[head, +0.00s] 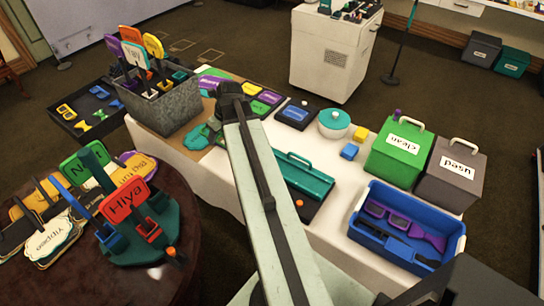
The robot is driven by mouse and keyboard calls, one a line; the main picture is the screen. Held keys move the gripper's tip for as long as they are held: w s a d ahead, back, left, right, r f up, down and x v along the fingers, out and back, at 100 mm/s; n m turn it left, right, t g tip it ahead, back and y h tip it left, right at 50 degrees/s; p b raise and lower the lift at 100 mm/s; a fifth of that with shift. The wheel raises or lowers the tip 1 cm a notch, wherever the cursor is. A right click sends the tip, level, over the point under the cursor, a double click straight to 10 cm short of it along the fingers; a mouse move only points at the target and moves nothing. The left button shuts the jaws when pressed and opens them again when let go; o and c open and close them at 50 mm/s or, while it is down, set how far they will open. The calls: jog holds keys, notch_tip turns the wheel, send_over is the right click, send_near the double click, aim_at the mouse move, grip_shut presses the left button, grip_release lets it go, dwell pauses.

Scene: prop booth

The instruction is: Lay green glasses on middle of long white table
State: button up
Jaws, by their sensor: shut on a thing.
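The long white table (338,188) runs from the upper left to the lower right in the head view. My gripper (232,98) is over the left part of this table, at the far end of my arm. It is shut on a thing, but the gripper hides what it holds. I cannot make out green glasses in the jaws. A small green item (251,115) lies on a display board just right of my gripper; its shape is too small to be sure of. My arm covers part of the table's middle.
A grey planter (170,112) of signs is left. A round dark table (50,280) holds signs.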

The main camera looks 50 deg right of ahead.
jog(key=shift+a+f, duration=0.1)
jog(key=shift+a, duration=0.1)
jog(key=s+d, duration=0.2)
jog(key=d, duration=0.2)
jog(key=s+d+f, duration=0.1)
jog(key=s+d, duration=0.1)
jog(key=d, duration=0.3)
jog(key=s+d+b, duration=0.1)
jog(key=s+d, duration=0.2)
jog(key=d, duration=0.2)
jog(key=shift+f, duration=0.15)
notch_tip(320, 180, down, 4)
jog(key=b, duration=0.4)
jog(key=shift+s+d, duration=0.1)
jog(key=shift+d, duration=0.05)
jog(key=shift+r, duration=0.2)
jog(key=shift+f, duration=0.15)
jog(key=o, duration=1.5)
